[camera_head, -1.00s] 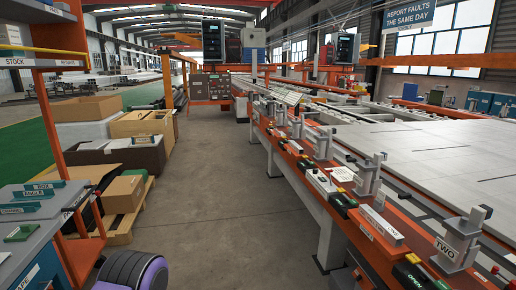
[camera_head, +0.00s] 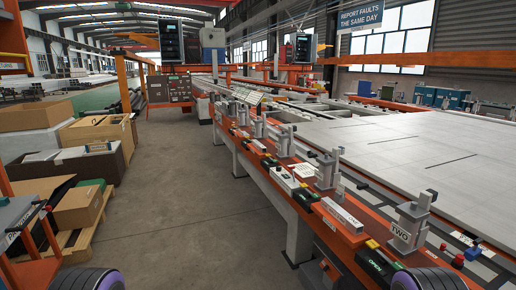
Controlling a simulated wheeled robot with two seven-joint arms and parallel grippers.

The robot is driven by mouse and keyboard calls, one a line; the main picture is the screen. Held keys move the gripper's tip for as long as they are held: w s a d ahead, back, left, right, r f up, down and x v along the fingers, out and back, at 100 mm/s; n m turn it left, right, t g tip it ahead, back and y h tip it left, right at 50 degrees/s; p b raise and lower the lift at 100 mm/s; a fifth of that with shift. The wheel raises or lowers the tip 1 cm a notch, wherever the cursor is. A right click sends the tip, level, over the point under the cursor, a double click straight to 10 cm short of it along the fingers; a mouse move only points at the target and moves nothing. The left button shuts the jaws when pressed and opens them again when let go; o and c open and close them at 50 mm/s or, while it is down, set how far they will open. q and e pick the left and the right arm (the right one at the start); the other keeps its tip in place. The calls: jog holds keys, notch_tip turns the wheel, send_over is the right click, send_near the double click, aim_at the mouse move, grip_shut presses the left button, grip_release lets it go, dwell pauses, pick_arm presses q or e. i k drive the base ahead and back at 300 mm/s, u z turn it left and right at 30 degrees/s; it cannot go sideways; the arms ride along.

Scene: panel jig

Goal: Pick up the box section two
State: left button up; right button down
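A pale grey bar (camera_head: 343,215), possibly a box section, lies on the orange rail in the lower right; its label is too small to read. A grey clamp post marked TWO (camera_head: 408,228) stands to its right. I cannot tell which piece is box section two. Rounded dark and purple parts of my own arms show at the bottom edge, left and right. Neither gripper shows.
The long orange rail (camera_head: 375,232) carries several clamps and switch boxes beside large grey panels (camera_head: 420,150). A rack edge (camera_head: 25,240) and cartons (camera_head: 78,208) on a pallet stand at left. The grey floor (camera_head: 185,200) between is clear.

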aim_at(258, 145)
jog(key=k, duration=1.05)
jog(key=u, duration=0.7)
jog(key=i, duration=2.35)
jog(key=u, duration=0.4)
jog(key=i, duration=2.4)
jog(key=z, duration=0.55)
jog(key=i, duration=1.1)
jog(key=z, duration=1.55)
jog(key=i, duration=0.95)
jog(key=z, duration=0.9)
